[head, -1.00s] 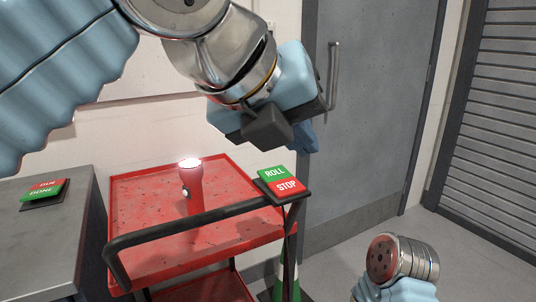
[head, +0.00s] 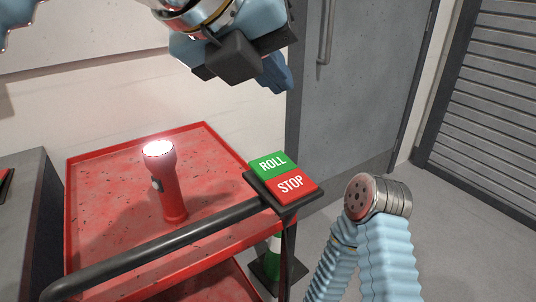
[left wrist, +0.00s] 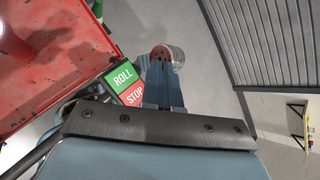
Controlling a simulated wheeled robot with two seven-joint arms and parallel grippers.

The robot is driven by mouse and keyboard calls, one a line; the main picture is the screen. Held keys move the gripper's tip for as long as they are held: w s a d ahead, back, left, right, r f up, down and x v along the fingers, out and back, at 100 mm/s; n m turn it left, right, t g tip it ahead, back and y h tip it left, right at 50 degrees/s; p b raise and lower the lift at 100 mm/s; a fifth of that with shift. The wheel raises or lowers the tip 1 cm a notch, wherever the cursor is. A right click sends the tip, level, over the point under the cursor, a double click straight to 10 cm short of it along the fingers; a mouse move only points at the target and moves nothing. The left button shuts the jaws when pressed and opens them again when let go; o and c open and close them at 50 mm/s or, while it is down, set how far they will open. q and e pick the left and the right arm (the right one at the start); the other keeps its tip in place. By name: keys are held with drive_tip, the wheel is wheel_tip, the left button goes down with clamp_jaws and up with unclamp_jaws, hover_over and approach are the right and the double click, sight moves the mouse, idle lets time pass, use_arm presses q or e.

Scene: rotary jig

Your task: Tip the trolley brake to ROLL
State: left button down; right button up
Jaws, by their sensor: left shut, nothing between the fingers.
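The trolley brake is a rocker with a green ROLL half (head: 272,163) and a red STOP half (head: 291,184), in a dark frame at the right end of the trolley's handle. It also shows in the left wrist view, as the ROLL half (left wrist: 123,75) and the STOP half (left wrist: 133,94). I cannot tell for certain which half is pressed down. My left gripper (head: 234,58) is shut and empty, above the brake and apart from it. My right gripper is not in view; only part of my right arm shows at the lower right.
The red trolley (head: 110,235) carries an upright lit red torch (head: 165,180). Its black handle bar (head: 170,245) runs along the near side. A grey cabinet (head: 25,230) stands at left, a grey door (head: 345,100) behind. A green-and-white cone (head: 273,262) stands below the brake.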

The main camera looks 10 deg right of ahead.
use_arm(q)
drive_tip(key=b, duration=0.2)
hover_over(268, 165)
wheel_tip(268, 165, down, 7)
drive_tip(key=shift+s+r, duration=0.1)
drive_tip(key=shift+s, duration=0.05)
drive_tip(key=shift+f+b, duration=0.7)
drive_tip(key=shift+f, duration=0.1)
idle(1.3)
drive_tip(key=shift+w+a+f, duration=0.1)
drive_tip(key=shift+w+f, duration=0.1)
drive_tip(key=shift+f, duration=0.2)
drive_tip(key=shift+f+b, duration=0.4)
drive_tip(key=shift+b, duration=0.1)
idle(0.4)
drive_tip(key=shift+r, duration=0.15)
drive_tip(key=shift+r+p, duration=0.7)
drive_tip(key=shift+p, duration=0.2)
